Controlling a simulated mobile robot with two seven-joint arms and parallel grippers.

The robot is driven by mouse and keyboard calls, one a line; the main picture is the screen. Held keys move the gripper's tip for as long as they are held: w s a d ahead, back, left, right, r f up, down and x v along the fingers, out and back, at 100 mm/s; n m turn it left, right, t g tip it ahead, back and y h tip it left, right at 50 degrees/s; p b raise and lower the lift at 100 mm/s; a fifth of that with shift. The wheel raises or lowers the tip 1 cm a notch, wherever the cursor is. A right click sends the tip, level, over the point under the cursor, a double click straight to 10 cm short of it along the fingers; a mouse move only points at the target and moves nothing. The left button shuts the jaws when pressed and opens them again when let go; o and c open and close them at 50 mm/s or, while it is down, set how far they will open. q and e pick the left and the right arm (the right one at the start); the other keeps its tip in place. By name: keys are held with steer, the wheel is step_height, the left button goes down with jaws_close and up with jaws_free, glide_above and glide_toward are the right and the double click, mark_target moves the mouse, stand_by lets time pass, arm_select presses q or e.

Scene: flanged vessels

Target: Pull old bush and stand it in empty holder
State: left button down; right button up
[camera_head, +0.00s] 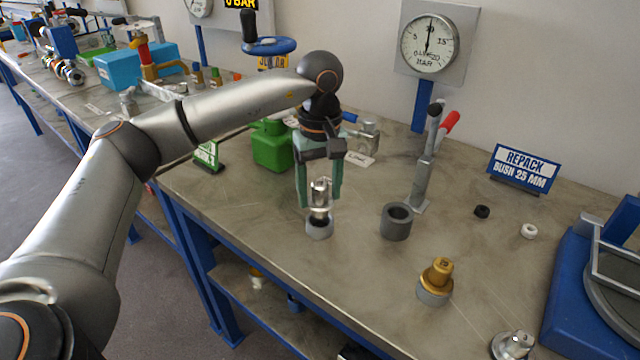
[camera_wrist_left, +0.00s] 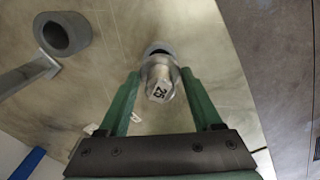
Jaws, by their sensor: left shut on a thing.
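A silver bush (camera_head: 320,192), marked 25 in the left wrist view (camera_wrist_left: 159,82), is upright between the green fingers of my left gripper (camera_head: 320,188). The gripper is shut on it from above. Its lower end is at the mouth of a small light grey holder (camera_head: 319,230); I cannot tell how far it is inside. A wider dark grey hollow cylinder (camera_head: 396,222) stands open and empty to the right, and also shows in the left wrist view (camera_wrist_left: 62,33). A brass bush (camera_head: 437,274) stands in another grey holder (camera_head: 433,295). My right gripper is out of view.
A lever stand with a red handle (camera_head: 428,160) rises behind the dark cylinder. A repack sign (camera_head: 522,168), a black ring (camera_head: 482,211) and a white ring (camera_head: 528,231) lie right. A silver part (camera_head: 512,344) is near the front edge. A green block (camera_head: 272,148) stands left.

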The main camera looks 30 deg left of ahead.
mark_target(320, 206)
arm_select(q)
steer(key=shift+f, duration=0.2)
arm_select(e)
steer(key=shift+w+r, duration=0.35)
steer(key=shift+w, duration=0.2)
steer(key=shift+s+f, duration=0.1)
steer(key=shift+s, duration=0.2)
arm_select(q)
steer(key=shift+p, duration=0.35)
steer(key=shift+f, duration=0.3)
steer(key=shift+f+b, duration=1.1)
steer(key=shift+f, duration=0.4)
steer(key=shift+c, duration=0.6)
jaws_free()
steer(key=shift+r, duration=0.1)
steer(key=shift+o, duration=0.6)
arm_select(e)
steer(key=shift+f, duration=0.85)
